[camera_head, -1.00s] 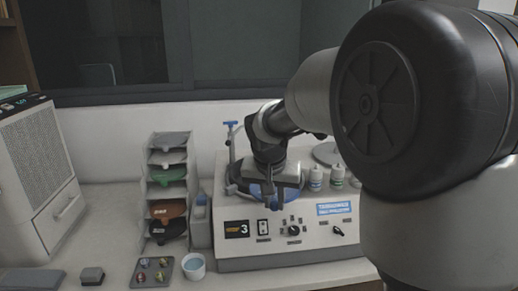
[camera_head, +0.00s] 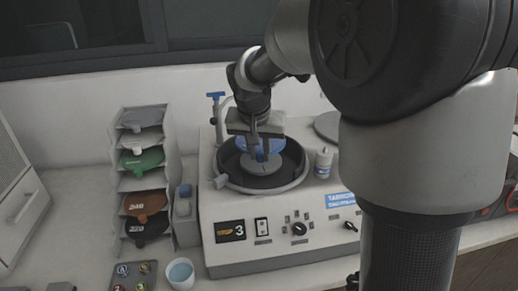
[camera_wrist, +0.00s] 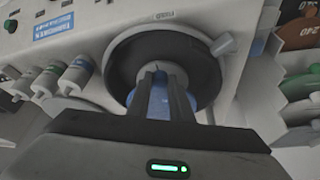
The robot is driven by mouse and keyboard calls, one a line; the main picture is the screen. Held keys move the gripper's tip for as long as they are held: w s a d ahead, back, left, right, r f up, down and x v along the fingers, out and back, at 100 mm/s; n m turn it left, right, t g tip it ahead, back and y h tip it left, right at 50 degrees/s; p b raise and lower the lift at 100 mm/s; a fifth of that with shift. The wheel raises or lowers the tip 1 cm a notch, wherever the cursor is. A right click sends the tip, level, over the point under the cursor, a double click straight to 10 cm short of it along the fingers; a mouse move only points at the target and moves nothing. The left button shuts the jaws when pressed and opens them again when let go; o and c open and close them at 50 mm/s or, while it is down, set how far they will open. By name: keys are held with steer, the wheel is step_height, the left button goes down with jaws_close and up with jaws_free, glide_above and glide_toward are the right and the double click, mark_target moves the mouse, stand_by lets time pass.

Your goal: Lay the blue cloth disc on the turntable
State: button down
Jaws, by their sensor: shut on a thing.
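The blue cloth disc (camera_head: 273,146) is pinched in my gripper (camera_head: 262,155), over the black bowl of the machine. It also shows as a blue patch (camera_wrist: 156,104) between the fingers (camera_wrist: 164,92) in the wrist view. The grey turntable (camera_head: 262,169) sits inside the bowl, just below and in front of the disc in the head view; its pale face (camera_wrist: 150,70) shows behind the fingertips in the wrist view. The fingers partly hide the disc. I cannot tell whether the disc touches the turntable.
The bowl's rim (camera_head: 226,183) surrounds the turntable. A tap with a blue handle (camera_head: 215,96) stands at its back left. A white bottle (camera_head: 323,163) is at its right. A rack of coloured discs (camera_head: 143,160) and a cup (camera_head: 180,273) stand left of the machine.

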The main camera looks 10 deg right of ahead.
steer(key=shift+w+f+b, duration=0.1)
steer(key=shift+f+b, duration=1.85)
steer(key=shift+f, duration=0.95)
steer(key=shift+d, duration=0.15)
steer(key=shift+f+b, duration=0.3)
steer(key=shift+b, duration=0.2)
steer(key=c, duration=1.5)
jaws_free()
steer(key=shift+p+v, duration=0.65)
steer(key=shift+v, duration=8.05)
